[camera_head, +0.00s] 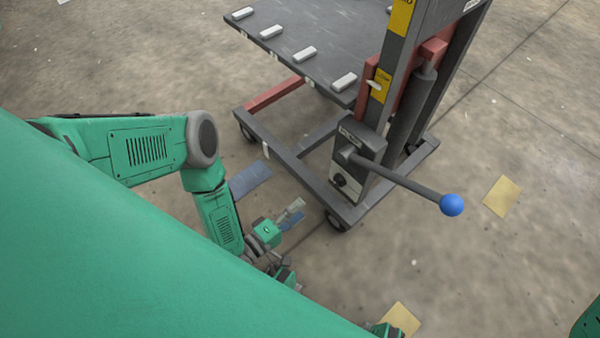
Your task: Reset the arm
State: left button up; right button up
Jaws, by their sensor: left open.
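My left arm (150,148) comes in from the left, green with grey joints, and bends down at the elbow. Its forearm (222,222) leads to the wrist. Part of the wrist is hidden behind my green body. My right gripper cannot be made out.
A wheeled lift (300,170) stands at the upper middle, with a dark platform (330,30) carrying several light blocks. Its lever with a blue ball (451,205) sticks out right. Yellowish sheets (502,197) lie on the concrete floor. The lower right floor is mostly clear.

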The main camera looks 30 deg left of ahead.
pick_arm(q)
jog(key=s+d+r+m+g, duration=0.1)
jog(key=d+m+g, duration=0.3)
jog(key=m+g, duration=0.35)
jog(key=s+a+r+m+g+y, duration=0.65)
jog(key=s+a+r+g, duration=0.35)
jog(key=s+a, duration=0.4)
notch_tip(320, 180, up, 19)
jog(key=d+t+p, duration=0.1)
jog(key=p, duration=1.7)
jog(key=shift+s+f+m, duration=0.15)
jog(key=shift+s+m, duration=0.25)
jog(key=shift+s, duration=0.05)
